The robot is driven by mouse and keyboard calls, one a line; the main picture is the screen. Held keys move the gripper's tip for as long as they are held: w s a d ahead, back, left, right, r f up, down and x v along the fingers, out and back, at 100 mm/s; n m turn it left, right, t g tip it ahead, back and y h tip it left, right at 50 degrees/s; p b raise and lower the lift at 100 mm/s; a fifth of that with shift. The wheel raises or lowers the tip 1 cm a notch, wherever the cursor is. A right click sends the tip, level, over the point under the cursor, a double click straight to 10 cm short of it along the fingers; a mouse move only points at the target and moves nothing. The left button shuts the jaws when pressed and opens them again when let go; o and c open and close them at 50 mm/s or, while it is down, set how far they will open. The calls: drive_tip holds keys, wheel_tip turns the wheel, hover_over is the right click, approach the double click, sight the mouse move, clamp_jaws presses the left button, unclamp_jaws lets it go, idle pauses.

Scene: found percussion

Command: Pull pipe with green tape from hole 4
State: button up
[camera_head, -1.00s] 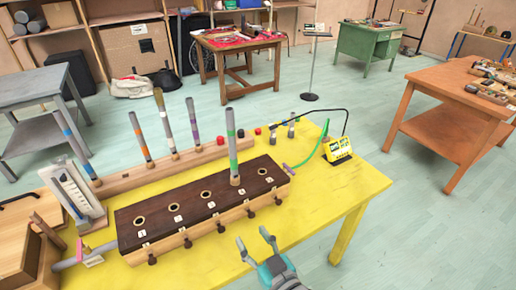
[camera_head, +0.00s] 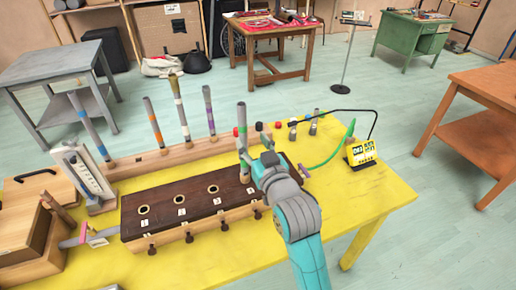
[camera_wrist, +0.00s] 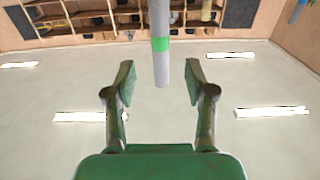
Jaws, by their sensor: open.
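The pipe with green tape (camera_head: 241,115) stands upright in the fourth hole of the dark-topped wooden block (camera_head: 160,228). My gripper (camera_head: 250,152) is at the pipe's side in the head view and covers part of it. In the wrist view the grey pipe (camera_wrist: 162,70) and its green band show between and beyond the open fingers of my gripper (camera_wrist: 160,82), with a gap on each side. I cannot tell how far the pipe lies inside the fingers. The fifth hole is hidden behind my arm.
Three taped pipes (camera_head: 153,122) stand in a wooden rack behind the block, with another leaning at left. A yellow device (camera_head: 361,153) with a black cable and green tube is at right. A wooden box (camera_head: 28,235) is at left. The yellow table (camera_head: 345,205) is clear at right front.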

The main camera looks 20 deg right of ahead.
sight(243, 109)
drive_tip(key=w, duration=0.8)
drive_tip(key=shift+w, duration=0.1)
clamp_jaws()
drive_tip(key=shift+r, duration=1.6)
drive_tip(key=shift+r, duration=1.4)
